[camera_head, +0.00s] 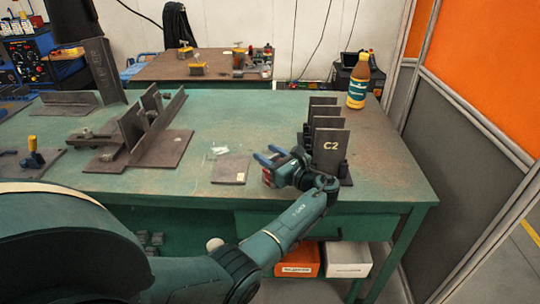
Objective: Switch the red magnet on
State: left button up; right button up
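My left gripper (268,157) is over the front part of the green table (230,118), just left of the plate marked C2 (331,150). Its two blue fingertips point left and stand apart, with nothing visible between them. A small red patch (267,177) shows right below the fingers. I cannot tell whether it is the red magnet or part of my gripper, and no switch on it can be made out. A flat brown plate (230,168) lies to the left of the gripper. My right gripper is not in view.
Upright dark plates stand in a row behind C2, with a yellow bottle (358,82) beyond. Welded steel parts (160,130) and a yellow-topped clamp (33,150) occupy the table's left. An orange and grey partition (465,130) borders the right. The table's middle is mostly clear.

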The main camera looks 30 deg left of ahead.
pick_arm(q)
jog(key=o, duration=0.4)
jog(key=shift+c, duration=0.2)
jog(key=v, duration=1.3)
jog(key=shift+b, duration=0.3)
jog(key=shift+d, duration=0.1)
